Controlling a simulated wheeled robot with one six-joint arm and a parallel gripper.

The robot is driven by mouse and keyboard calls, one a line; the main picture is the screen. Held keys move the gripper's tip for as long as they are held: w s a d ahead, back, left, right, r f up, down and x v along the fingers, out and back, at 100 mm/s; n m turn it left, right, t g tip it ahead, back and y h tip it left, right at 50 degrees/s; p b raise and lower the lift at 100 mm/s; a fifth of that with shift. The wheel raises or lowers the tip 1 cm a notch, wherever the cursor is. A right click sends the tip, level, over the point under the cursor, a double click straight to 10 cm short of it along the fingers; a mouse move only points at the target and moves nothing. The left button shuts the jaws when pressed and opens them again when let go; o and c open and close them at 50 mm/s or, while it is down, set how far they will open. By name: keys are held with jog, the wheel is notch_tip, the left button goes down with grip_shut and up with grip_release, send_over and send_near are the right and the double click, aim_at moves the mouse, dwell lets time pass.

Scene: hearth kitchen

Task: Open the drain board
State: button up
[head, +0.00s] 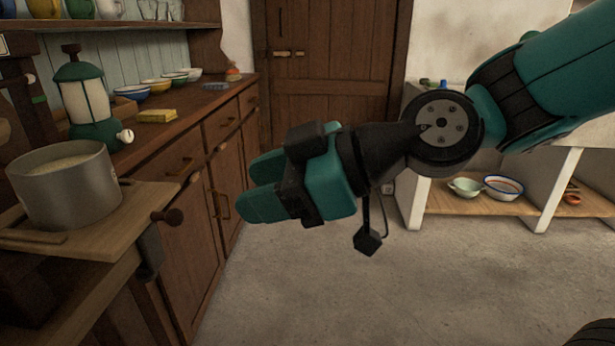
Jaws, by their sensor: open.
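I cannot tell for certain which part is the drain board. A wooden board (150,199) at the left, with a bracket under its edge and a dark round wooden knob (168,216) at its right end, may be it. A grey metal pot (66,190) with pale contents stands on this board. My gripper (253,187) is in the middle of the view, pointing left, with two teal fingers. It is open, with nothing seen between the fingers. It is apart from the board and knob, to their right, in front of the cabinet doors.
A wooden cabinet (222,125) with drawers and doors runs along the left, bearing a teal lantern (84,100), bowls and a yellow block (157,116). A white stand (416,200) with bowls on its lower shelf is at the right. The grey floor (320,290) is clear.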

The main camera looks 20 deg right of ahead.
jog(key=shift+b+v, duration=0.55)
jog(key=shift+v, duration=1.95)
jog(key=s+d+f+m+g+h, duration=0.4)
jog(key=s+f+m+g+h, duration=0.3)
jog(key=f, duration=0.5)
notch_tip(320, 180, up, 24)
jog(key=m+h+p, duration=0.1)
jog(key=p, duration=2.2)
jog(key=shift+s+f+t+p, duration=0.2)
jog(key=shift+s+t+p, duration=0.15)
jog(key=shift+t, duration=0.05)
jog(key=shift+a, duration=0.1)
